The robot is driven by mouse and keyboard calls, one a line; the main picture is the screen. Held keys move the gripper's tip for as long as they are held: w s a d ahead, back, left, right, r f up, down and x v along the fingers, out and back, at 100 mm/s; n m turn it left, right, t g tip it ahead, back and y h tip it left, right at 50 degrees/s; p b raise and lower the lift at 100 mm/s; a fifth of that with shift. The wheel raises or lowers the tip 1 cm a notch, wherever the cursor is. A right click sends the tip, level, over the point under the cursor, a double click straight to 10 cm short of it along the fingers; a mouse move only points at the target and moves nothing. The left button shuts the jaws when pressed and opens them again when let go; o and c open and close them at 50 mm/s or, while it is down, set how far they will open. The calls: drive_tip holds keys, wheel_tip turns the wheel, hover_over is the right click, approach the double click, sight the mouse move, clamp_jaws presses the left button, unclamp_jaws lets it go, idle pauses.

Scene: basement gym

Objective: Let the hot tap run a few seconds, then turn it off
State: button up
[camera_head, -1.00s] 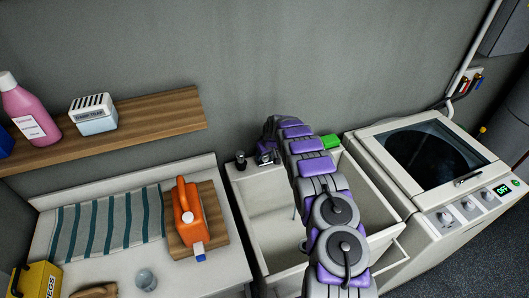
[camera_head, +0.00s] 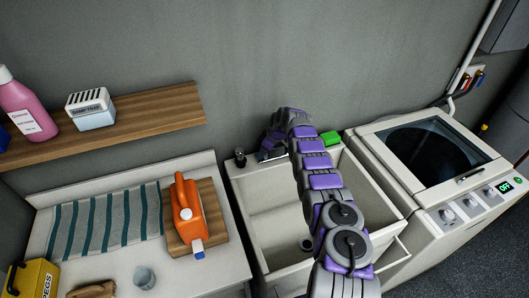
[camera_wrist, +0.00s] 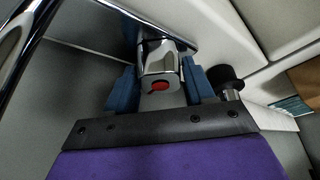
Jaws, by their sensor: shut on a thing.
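The hot tap's chrome handle (camera_wrist: 160,62) with a red mark is in the middle of the wrist view. My gripper (camera_wrist: 158,88) has its blue fingers on either side of the handle and is shut on it. In the head view my gripper (camera_head: 272,146) is at the back of the pale sink (camera_head: 265,228), mostly hidden behind my arm, and the handle cannot be made out there. A curved chrome pipe (camera_wrist: 22,38) shows at the left of the wrist view. I see no running water in either view now.
A dark-topped fitting (camera_head: 240,159) stands at the sink's back left; a green block (camera_head: 331,138) lies on its back rim. An orange jug (camera_head: 187,213) is on a wooden board at left. A washing machine (camera_head: 435,165) stands right. A shelf (camera_head: 150,120) hangs at left.

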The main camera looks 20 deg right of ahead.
drive_tip(key=shift+w+r+n, duration=0.1)
drive_tip(key=shift+r+n, duration=0.05)
drive_tip(key=shift+n, duration=0.15)
idle(0.4)
drive_tip(key=o, duration=1)
drive_tip(key=shift+w+d, duration=0.1)
